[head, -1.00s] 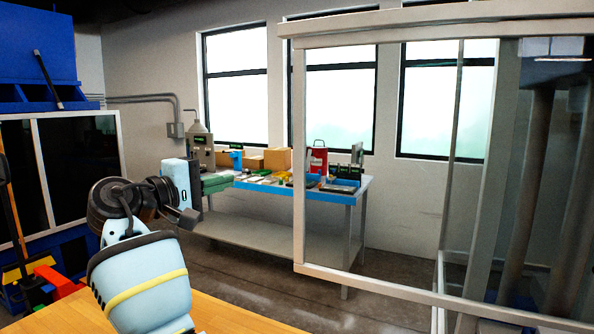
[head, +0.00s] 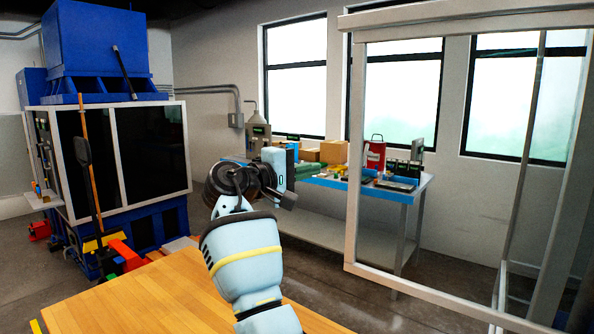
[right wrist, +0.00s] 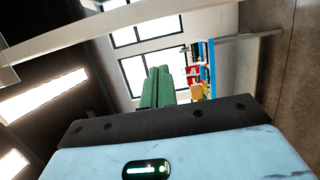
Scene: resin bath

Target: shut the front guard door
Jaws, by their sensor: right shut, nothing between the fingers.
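The front guard door appears as a large clear panel in a pale grey frame (head: 354,170) at the right of the head view. It stands upright and I see the bench and windows through it. My right gripper (head: 290,200) is left of the door frame's near upright, apart from it in the picture. It is shut and empty, and its fingers are small and dark here. The right wrist view shows its pale blue body and a pale bar (right wrist: 110,32) crossing the upper left, perhaps part of the frame. My left gripper is not in view.
A wooden tabletop (head: 150,300) lies below my right arm. A blue machine (head: 105,45) with dark panels stands at the left. A bench with a blue edge (head: 415,187) holds boxes and a red can (head: 375,153) behind the door. Grey floor lies between.

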